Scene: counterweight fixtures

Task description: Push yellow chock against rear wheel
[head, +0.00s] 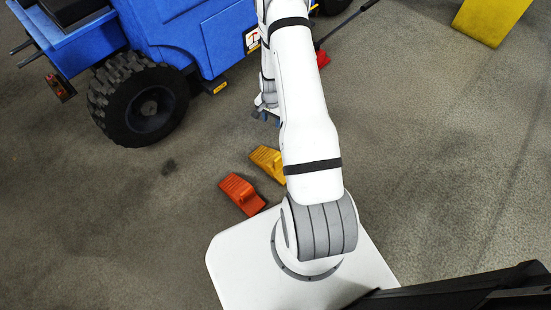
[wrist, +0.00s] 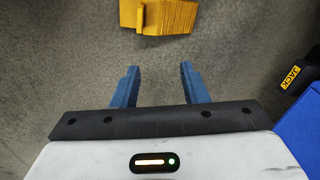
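The yellow chock (head: 267,161) lies on the floor beside an orange chock, partly hidden by my arm in the head view. In the wrist view the yellow chock (wrist: 160,15) is at the top, ahead of my fingertips and apart from them. The black wheel (head: 140,102) of the blue vehicle is to the left and farther off, with clear floor between it and the chock. My gripper (wrist: 157,70) is open and empty, its two blue fingers spread. In the head view my gripper is mostly hidden by my arm.
An orange chock (head: 241,194) lies just left of the yellow one, near my base. The blue vehicle (head: 180,35) fills the upper left. A red object (head: 322,58) on a dark bar and a yellow block (head: 490,18) are farther back. The floor at right is free.

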